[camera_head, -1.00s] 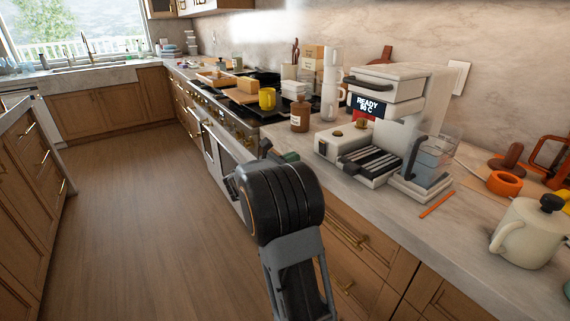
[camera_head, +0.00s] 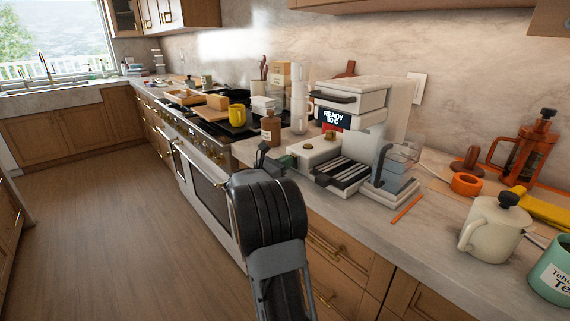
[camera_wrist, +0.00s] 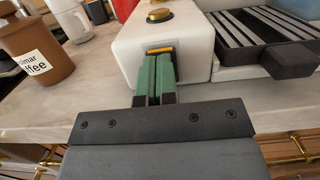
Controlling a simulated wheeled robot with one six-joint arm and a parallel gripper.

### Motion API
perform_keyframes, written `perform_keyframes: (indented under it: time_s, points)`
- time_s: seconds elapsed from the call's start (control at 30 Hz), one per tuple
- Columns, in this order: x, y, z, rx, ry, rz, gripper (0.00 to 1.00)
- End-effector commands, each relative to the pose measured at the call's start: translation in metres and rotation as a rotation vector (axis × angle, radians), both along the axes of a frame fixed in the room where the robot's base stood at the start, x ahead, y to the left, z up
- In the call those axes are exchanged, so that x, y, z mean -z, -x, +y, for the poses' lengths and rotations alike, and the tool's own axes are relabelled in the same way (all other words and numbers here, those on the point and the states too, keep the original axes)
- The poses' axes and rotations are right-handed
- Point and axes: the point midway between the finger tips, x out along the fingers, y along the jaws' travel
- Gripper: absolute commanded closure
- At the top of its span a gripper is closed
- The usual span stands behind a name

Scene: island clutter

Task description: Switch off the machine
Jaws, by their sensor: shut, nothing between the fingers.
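The coffee machine (camera_head: 362,92) stands on the counter, its screen (camera_head: 333,119) lit and reading "READY" with a temperature. Its low white front box (camera_head: 316,146) has a brass button on top, which also shows in the wrist view (camera_wrist: 160,15). In the wrist view, an amber strip (camera_wrist: 161,49) is on the box's front face. My gripper (camera_wrist: 158,62) is shut and empty, its green fingers pointing at that face just below the strip. I cannot tell whether the tips touch it. In the head view my gripper (camera_head: 284,161) is mostly hidden behind my wrist.
A brown coffee jar (camera_head: 270,129) stands left of the machine, with stacked white cups (camera_head: 299,100) behind it. A slatted drip tray (camera_head: 343,173) and a clear water tank (camera_head: 396,165) are to the right.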

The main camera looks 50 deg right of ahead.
Motion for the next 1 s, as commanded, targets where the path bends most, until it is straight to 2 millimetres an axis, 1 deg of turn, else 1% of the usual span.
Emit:
perform_keyframes:
  time_s: [0.17,0.3,0.5,0.63,0.87,1.0]
  points:
    - [-0.005,0.0,-0.002,0.001,-0.018,-0.002,1.0]
    - [-0.014,0.001,-0.008,0.002,-0.094,-0.011,1.0]
    - [-0.013,0.003,-0.013,0.006,-0.198,-0.024,1.0]
    - [-0.012,0.004,-0.015,0.008,-0.217,-0.027,1.0]
    - [-0.01,0.004,-0.015,0.01,-0.213,-0.028,1.0]
    - [-0.011,0.003,-0.007,0.008,-0.213,-0.028,1.0]
